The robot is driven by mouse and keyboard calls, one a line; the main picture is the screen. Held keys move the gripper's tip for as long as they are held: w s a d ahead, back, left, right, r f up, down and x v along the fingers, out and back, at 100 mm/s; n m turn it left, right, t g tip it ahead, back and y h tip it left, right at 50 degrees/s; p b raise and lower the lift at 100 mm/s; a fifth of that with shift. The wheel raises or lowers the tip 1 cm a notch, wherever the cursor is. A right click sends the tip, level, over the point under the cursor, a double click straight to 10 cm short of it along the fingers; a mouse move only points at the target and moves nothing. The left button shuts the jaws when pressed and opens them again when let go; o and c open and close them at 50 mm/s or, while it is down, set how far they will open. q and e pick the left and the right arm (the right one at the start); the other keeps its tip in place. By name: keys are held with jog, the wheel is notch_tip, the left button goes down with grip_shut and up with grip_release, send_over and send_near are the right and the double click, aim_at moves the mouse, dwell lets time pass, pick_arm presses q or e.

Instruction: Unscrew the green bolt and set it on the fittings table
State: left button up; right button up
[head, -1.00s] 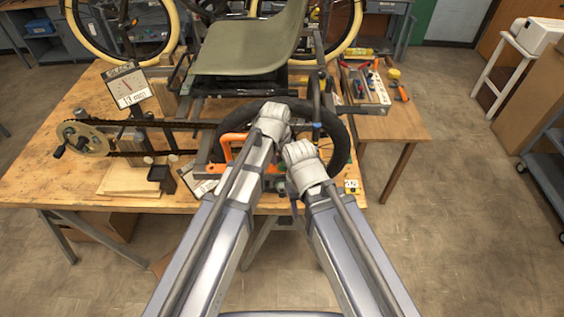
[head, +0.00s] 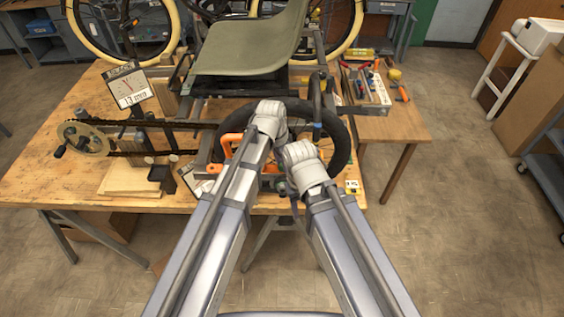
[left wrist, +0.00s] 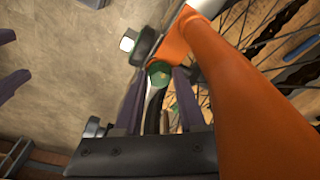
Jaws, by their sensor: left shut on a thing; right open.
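In the left wrist view my left gripper (left wrist: 161,90) is shut with its dark fingers on either side of a green bolt (left wrist: 160,73), close beside the orange frame tube (left wrist: 232,90). The exact contact and the bolt's threads are hidden. In the head view my left wrist hides the left fingertips near the front wheel. My right gripper is open; its two fingers show apart and empty at the left edge of the left wrist view (left wrist: 12,60). In the head view my right wrist is just right of and below the left one. A wooden side table (head: 395,128) stands on the right.
A black-tyred wheel (head: 340,150) and orange frame parts (head: 229,146) crowd both wrists.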

pick_arm(q)
jog(key=shift+c, duration=0.8)
jog(key=n, duration=0.5)
jog(key=shift+d+n+t+y, duration=0.1)
jog(key=shift+n+t+y, duration=0.2)
jog(key=n+y, duration=0.1)
jog(key=n, duration=0.5)
jog(key=shift+s, duration=0.1)
jog(key=o, duration=0.7)
jog(key=shift+o, duration=0.2)
jog(key=m+h, duration=0.1)
jog(key=m, duration=1)
jog(key=shift+m+h, duration=0.3)
jog(key=shift+m, duration=0.1)
